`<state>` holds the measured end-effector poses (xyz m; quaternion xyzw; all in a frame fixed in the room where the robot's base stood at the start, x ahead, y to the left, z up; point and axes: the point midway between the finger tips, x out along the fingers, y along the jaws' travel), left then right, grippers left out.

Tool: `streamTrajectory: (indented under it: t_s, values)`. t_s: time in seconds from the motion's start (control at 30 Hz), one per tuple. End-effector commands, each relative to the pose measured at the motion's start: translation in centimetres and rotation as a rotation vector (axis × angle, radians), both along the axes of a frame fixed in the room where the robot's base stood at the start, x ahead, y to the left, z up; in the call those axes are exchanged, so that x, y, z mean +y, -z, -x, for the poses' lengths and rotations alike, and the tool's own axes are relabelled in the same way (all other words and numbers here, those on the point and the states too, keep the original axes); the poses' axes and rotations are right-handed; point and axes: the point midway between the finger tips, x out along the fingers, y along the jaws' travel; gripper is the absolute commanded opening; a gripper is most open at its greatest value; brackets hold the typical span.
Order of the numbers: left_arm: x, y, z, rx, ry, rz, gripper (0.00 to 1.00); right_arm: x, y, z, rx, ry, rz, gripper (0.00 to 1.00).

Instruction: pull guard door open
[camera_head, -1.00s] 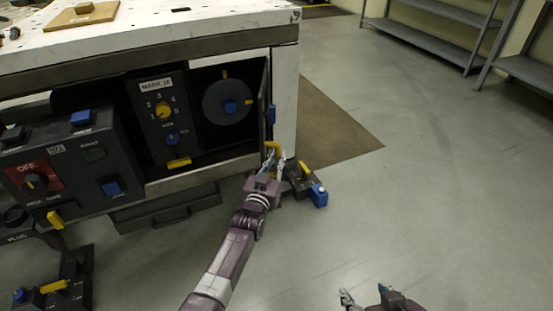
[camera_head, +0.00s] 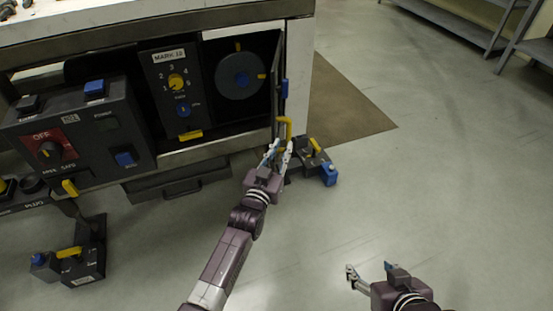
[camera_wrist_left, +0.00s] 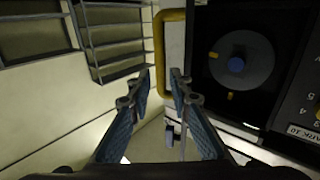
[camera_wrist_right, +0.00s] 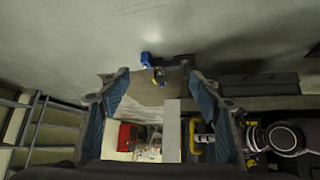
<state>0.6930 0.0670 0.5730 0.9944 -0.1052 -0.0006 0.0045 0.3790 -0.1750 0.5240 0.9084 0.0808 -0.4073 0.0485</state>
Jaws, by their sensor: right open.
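The guard door (camera_head: 281,80) is a thin dark panel seen nearly edge-on at the right side of the cabinet opening, standing swung out beside the dark turret plate (camera_head: 239,75). Its yellow bar handle (camera_head: 287,128) is at the lower part. My left gripper (camera_head: 279,148) is open just below and in front of the handle. In the left wrist view the handle (camera_wrist_left: 159,50) appears between and beyond the open fingertips; I cannot tell whether they touch it. My right gripper (camera_head: 370,270) is open and empty over the floor at the bottom right.
A numbered selector panel (camera_head: 175,85) and a control box (camera_head: 75,140) with an OFF label are left of the turret plate. A dark device with a blue end (camera_head: 328,175) lies on the floor by the cabinet corner. Floor to the right is clear up to grey shelves (camera_head: 440,18).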

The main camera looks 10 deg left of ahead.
Motion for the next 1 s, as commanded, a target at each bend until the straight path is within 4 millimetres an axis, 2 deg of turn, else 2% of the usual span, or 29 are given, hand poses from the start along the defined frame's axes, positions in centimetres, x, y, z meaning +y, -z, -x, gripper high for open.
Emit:
streamTrajectory:
  t_s: [0.03, 0.13, 0.3, 0.67, 0.77, 0.83, 0.87, 1.0]
  values:
    - [0.2, 0.1, 1.1, 0.002, 0.0, -0.001, 0.19, 0.0, 0.0, 0.0, 0.0, 0.0, 0.0, 0.58]
    - [0.5, 0.1, 2.6, 0.002, 0.001, -0.001, 0.19, 0.0, 0.0, 0.0, 0.0, 0.0, 0.0, 0.58]
    - [0.9, 0.1, 4.2, 0.001, 0.001, 0.0, 0.19, 0.0, 0.0, 0.0, 0.0, 0.0, 0.0, 0.58]
    - [1.0, 0.0, 4.7, 0.001, 0.001, -0.001, 0.19, 0.0, 0.0, 0.0, 0.0, 0.0, 0.0, 0.58]
    - [1.4, 0.1, 4.6, 0.008, -0.003, 0.008, 0.08, 0.0, 0.0, 0.1, 0.003, 0.001, 0.0, 0.58]
    - [2.5, 0.6, 4.5, 0.032, -0.013, 0.036, 0.0, -0.1, 0.1, 0.3, 0.013, 0.002, 0.002, 0.58]
    - [3.3, 0.8, 4.4, 0.05, -0.019, 0.06, 0.0, -0.1, 0.1, 0.4, 0.019, 0.002, 0.004, 0.58]
    - [8.7, 2.6, 4.2, 0.175, -0.058, 0.24, 0.0, -0.5, 0.5, 1.5, 0.067, 0.006, 0.014, 0.58]
